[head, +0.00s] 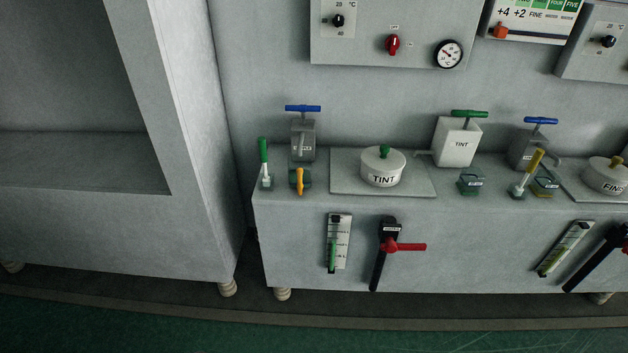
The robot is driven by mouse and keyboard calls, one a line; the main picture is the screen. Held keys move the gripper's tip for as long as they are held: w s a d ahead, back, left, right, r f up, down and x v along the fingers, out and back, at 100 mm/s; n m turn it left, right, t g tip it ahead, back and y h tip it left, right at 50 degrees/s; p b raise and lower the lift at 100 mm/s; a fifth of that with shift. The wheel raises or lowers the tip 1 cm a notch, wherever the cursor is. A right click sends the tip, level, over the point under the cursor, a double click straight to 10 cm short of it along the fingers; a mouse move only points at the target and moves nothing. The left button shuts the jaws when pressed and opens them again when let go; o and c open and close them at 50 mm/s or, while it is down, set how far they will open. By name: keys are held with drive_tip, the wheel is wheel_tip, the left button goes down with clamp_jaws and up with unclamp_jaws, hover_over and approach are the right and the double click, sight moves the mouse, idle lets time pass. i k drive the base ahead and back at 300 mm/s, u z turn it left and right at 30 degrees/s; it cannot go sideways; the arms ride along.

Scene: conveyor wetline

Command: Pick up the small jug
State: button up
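I see nothing that I can clearly make out as a small jug in the head view. The nearest in kind are a white lidded pot (383,170) marked TINT with a green knob, and a white block-shaped vessel (457,146) marked TINT with a green T-handle on top. A second lidded pot (606,178) with a yellow knob is partly cut off at the right edge. My gripper is not in view.
A long grey counter (460,240) stands against the wall, with levers, blue-handled taps (303,135) and small dark green blocks on top. A red-handled valve (388,247) projects from its front. A large pale cabinet (100,225) stands at left. The green floor (200,328) in front is clear.

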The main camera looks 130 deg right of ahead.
sight(300, 177)
drive_tip(key=u, duration=5.05)
